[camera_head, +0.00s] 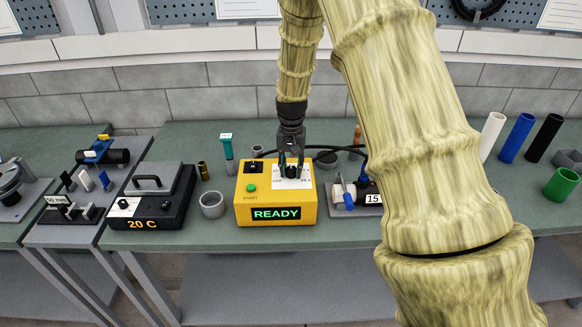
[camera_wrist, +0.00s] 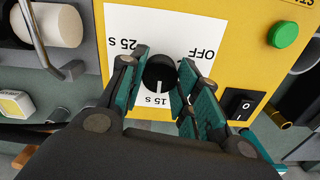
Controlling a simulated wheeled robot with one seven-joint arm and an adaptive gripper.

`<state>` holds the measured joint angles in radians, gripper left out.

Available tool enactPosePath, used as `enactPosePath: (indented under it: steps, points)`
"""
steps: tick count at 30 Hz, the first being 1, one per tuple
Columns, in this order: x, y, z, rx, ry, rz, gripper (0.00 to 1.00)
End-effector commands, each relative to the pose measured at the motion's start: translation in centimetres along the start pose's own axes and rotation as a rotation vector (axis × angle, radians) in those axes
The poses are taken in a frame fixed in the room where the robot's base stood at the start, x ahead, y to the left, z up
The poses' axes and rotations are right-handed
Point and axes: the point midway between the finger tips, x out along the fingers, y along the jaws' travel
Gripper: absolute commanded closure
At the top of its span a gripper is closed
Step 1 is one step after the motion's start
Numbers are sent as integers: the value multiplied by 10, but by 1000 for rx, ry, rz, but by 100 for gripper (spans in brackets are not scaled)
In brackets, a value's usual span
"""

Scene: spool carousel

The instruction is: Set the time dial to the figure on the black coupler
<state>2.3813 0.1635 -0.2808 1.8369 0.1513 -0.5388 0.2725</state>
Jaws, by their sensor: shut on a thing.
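The time dial (camera_wrist: 158,72) is a black knob on a white scale plate (camera_wrist: 120,30) on the yellow control box (camera_head: 248,208). Its white mark points at 15 S in the wrist view; 25 S and OFF are also printed around it. My gripper (camera_wrist: 164,80) has its teal fingers closed on either side of the dial. My gripper (camera_head: 292,168) also shows over the box in the head view, hiding most of the dial. A black coupler (camera_head: 370,187) sits in a holder right of the box, with a tag (camera_head: 373,198) reading 15.
The box has a green START button (camera_head: 251,188), a black rocker switch (camera_wrist: 242,104) and a display (camera_head: 276,213) reading READY. Coloured pipes (camera_head: 516,138) stand at the right.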

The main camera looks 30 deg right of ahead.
Motion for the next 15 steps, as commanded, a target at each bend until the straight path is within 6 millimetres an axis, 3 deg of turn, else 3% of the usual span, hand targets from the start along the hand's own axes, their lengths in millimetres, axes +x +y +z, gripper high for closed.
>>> enactPosePath:
  steps: [15]
  points:
    - [-1, 0, -1, 30, 2, -1, 92]
